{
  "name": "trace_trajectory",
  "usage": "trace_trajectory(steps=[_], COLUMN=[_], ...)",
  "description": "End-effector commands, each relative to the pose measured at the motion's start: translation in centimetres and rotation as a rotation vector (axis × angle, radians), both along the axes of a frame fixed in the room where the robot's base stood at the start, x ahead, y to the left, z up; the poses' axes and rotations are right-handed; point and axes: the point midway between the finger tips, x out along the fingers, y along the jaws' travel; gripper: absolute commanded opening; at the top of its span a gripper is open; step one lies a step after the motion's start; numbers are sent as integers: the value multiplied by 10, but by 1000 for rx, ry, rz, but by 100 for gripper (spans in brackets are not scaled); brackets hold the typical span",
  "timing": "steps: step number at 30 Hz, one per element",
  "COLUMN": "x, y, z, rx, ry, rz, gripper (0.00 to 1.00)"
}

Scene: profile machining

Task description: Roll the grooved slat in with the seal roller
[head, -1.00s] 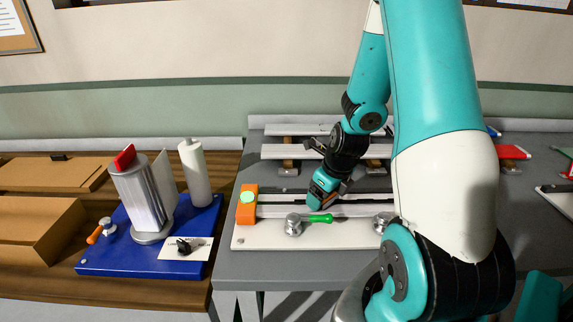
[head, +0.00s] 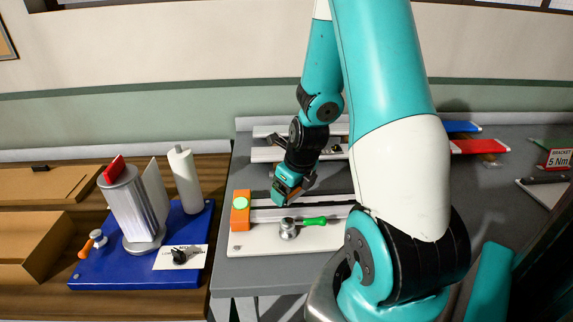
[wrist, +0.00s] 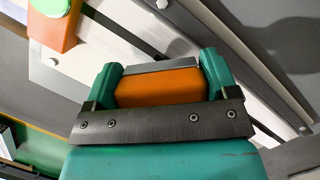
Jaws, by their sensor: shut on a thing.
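The grooved slat (head: 318,212) lies along the white fixture plate (head: 262,243) on the grey bench, with dark groove lines; it runs diagonally in the wrist view (wrist: 190,62). My gripper (head: 284,197) is over the slat's left part, close to the orange end block (head: 240,221). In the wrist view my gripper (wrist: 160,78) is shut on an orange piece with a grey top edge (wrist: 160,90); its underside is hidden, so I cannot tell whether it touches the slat. An orange-handled tool with a round pale head (head: 92,243) lies on the blue board (head: 115,275).
A green-handled metal knob (head: 289,229) stands on the fixture plate in front of the slat. Light profiles (head: 268,154) lie behind. The blue board carries a grey cylinder (head: 140,215) and a white roll (head: 186,180). Brown boxes (head: 38,240) stand far left.

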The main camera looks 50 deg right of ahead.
Motion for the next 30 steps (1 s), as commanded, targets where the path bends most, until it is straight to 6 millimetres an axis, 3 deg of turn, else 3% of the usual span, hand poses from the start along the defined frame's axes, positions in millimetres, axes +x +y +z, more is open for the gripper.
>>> trace_trajectory(steps=[1, 15, 30], x=[0, -3, -4], y=[0, -7, -8], z=[9, 51, 54], rx=[1, 0, 1], ry=[0, 0, 0], rz=[1, -12, -14], gripper=[54, 54, 54])
